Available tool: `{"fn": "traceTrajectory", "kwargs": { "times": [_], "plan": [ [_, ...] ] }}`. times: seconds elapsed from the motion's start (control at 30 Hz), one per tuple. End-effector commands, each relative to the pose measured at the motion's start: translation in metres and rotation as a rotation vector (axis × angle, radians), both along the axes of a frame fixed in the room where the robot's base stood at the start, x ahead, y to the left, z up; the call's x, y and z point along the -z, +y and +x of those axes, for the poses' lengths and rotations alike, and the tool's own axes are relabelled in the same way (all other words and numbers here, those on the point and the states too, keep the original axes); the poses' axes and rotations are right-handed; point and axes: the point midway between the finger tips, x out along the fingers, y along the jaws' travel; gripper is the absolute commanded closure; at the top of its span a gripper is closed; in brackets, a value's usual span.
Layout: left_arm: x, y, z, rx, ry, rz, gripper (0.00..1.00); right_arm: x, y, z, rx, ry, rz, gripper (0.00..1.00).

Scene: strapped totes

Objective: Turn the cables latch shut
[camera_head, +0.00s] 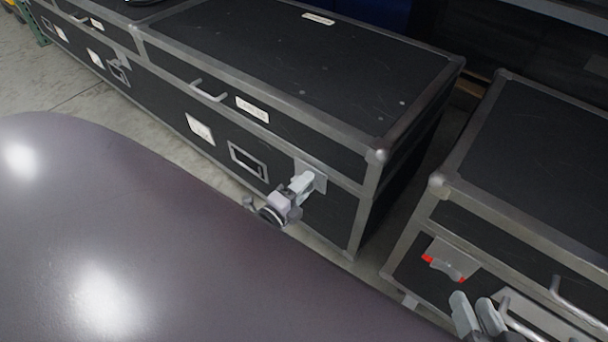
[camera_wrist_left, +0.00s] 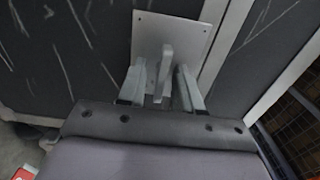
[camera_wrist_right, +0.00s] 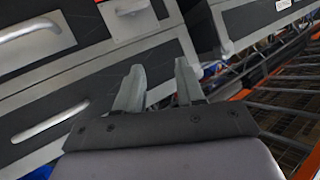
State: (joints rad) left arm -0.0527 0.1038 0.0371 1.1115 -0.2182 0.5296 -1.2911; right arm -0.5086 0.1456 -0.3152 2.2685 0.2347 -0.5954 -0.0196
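A light grey latch plate (camera_head: 318,172) is on the front of the middle black case (camera_head: 296,88), near its right corner. The left wrist view shows the plate (camera_wrist_left: 196,33) with a narrow latch lever (camera_wrist_left: 166,66) standing out from it. My left gripper (camera_head: 300,184) is at this latch. Its fingers (camera_wrist_left: 164,84) are on either side of the lever, with gaps visible, so it is open around it. My right gripper (camera_head: 472,305) is open and empty in front of the right case. The label writing is too small to read, so I cannot confirm which case is cables.
The right black case (camera_head: 545,165) carries a latch with red ends (camera_head: 443,266) and a bar handle (camera_head: 578,302). The middle case has a handle (camera_head: 208,91) and a label (camera_head: 252,109). A narrow gap separates the cases. Another case (camera_head: 78,45) stands at left.

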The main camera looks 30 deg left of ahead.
Motion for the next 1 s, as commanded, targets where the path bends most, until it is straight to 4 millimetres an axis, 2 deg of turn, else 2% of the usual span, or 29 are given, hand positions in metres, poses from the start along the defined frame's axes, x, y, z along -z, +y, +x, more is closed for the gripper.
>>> {"fn": "traceTrajectory", "kwargs": {
  "times": [0.17, 0.3, 0.5, 0.63, 1.0],
  "plan": [
    [-0.001, 0.001, -0.016, 0.000, 0.002, -0.001, 0.66, -0.007, -0.002, 0.001, 0.004, -0.011, -0.021, 0.62],
    [-0.002, 0.003, -0.039, -0.001, 0.003, -0.001, 0.66, -0.013, -0.007, 0.003, 0.013, -0.025, -0.050, 0.62],
    [-0.001, 0.005, -0.065, -0.001, 0.002, -0.001, 0.66, -0.008, -0.014, -0.003, 0.020, -0.012, -0.091, 0.62],
    [0.000, 0.005, -0.071, 0.000, 0.001, 0.000, 0.66, -0.003, -0.016, -0.006, 0.021, -0.001, -0.103, 0.62],
    [0.000, 0.006, -0.071, 0.000, 0.000, 0.000, 0.66, -0.002, -0.017, -0.007, 0.024, 0.000, -0.104, 0.62]
  ]
}}
